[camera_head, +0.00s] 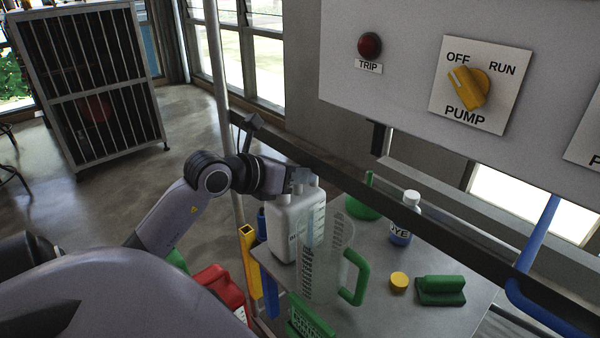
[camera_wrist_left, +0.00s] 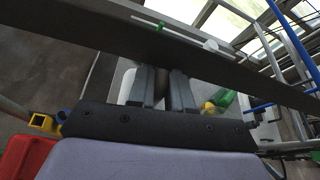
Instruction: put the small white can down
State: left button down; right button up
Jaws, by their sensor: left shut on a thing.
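The small white can (camera_head: 284,222), a white jug with a printed scale on its side, is upright at the near left part of the grey table (camera_head: 440,315). My left gripper (camera_head: 303,184) is at its top and shut on it; the grip itself is mostly hidden. I cannot tell whether the can's base touches the table. In the left wrist view the two fingers (camera_wrist_left: 165,88) point away from me, with a pale part of the can (camera_wrist_left: 126,86) beside them. My right gripper is not in view.
A clear measuring jug with a green handle (camera_head: 355,278) stands close beside the can. A green funnel (camera_head: 364,207), a dye bottle (camera_head: 405,220), a yellow cap (camera_head: 399,282) and a green block-shaped item (camera_head: 441,290) are farther right. The pump panel (camera_head: 400,90) overhangs behind. A red container (camera_head: 222,288) is below left.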

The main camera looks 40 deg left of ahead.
pick_arm(q)
jog(key=shift+r, duration=0.1)
jog(key=c, duration=1)
grip_release()
jog(key=shift+c, duration=0.2)
jog(key=shift+s+a, duration=0.1)
jog(key=shift+s, duration=0.25)
jog(key=b+v, duration=0.2)
jog(key=v, duration=0.9)
jog(key=shift+s+r, duration=0.2)
